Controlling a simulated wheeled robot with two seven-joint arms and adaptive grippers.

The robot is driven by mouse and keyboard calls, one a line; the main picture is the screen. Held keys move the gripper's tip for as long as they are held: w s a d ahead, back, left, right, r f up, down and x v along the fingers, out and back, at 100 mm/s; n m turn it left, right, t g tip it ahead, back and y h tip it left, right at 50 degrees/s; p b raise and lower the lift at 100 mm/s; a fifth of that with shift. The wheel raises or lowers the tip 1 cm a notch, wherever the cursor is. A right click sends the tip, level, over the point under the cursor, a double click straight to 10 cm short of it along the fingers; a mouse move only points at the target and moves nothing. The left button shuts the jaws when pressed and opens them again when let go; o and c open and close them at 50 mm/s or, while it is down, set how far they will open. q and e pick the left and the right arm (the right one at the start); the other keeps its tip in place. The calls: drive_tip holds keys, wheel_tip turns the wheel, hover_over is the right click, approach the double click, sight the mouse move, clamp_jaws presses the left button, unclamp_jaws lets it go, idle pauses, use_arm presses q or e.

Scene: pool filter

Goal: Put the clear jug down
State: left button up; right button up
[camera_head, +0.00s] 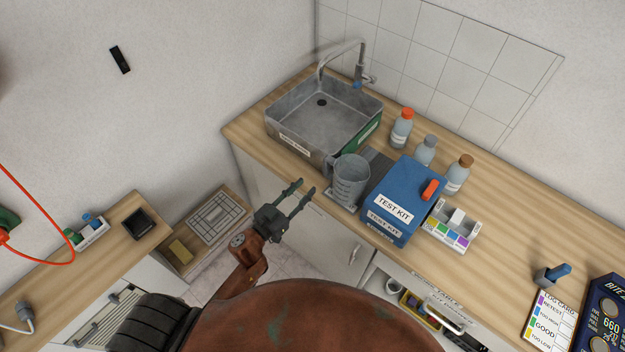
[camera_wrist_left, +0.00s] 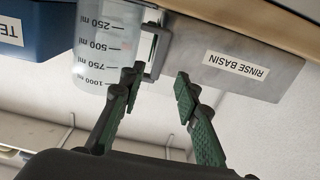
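The clear jug (camera_head: 350,180) stands upright on the wooden counter, between the sink and a blue test kit box. In the left wrist view the jug (camera_wrist_left: 103,50) appears upside down, with its volume marks and its handle (camera_wrist_left: 153,52) on the right side. My left gripper (camera_head: 305,187) is open and empty, in front of the counter edge and left of the jug. In the left wrist view the open fingertips (camera_wrist_left: 158,78) are apart, just short of the handle and not closed on it. My right gripper is not in view.
The grey rinse basin (camera_head: 290,142) is left of the jug, under a tap. The blue test kit box (camera_head: 398,215) is close on its right. Several bottles (camera_head: 402,130) stand behind. A color strip holder (camera_head: 455,228) is farther right.

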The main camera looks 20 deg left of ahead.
use_arm(q)
drive_tip(key=shift+s+a, duration=0.25)
drive_tip(key=shift+s, duration=0.45)
drive_tip(key=s+a+f+n+g+y, duration=0.1)
drive_tip(key=s+a+f+g+y, duration=0.15)
drive_tip(key=f, duration=0.85)
drive_tip(key=s+a+f+n+g+y, duration=0.15)
drive_tip(key=a+f, duration=0.25)
drive_tip(key=f, duration=0.6)
drive_tip(key=s+a+f+g+y, duration=0.1)
drive_tip(key=s+a+f, duration=0.2)
drive_tip(key=f, duration=0.8)
drive_tip(key=s+a+f+g+y, duration=0.1)
drive_tip(key=s+f+g, duration=0.2)
drive_tip(key=s+f, duration=0.55)
drive_tip(key=s+a+f+g, duration=0.2)
drive_tip(key=s+f, duration=0.6)
drive_tip(key=f, duration=0.1)
drive_tip(key=s+d+f+g, duration=0.1)
drive_tip(key=s+f+g, duration=0.2)
drive_tip(key=s, duration=0.9)
drive_tip(key=s+d+f+g, duration=0.1)
drive_tip(key=s+f+g, duration=0.2)
drive_tip(key=s+f, duration=0.5)
drive_tip(key=s, duration=0.5)
drive_tip(key=shift+s, duration=0.3)
drive_tip(key=shift+f, duration=0.1)
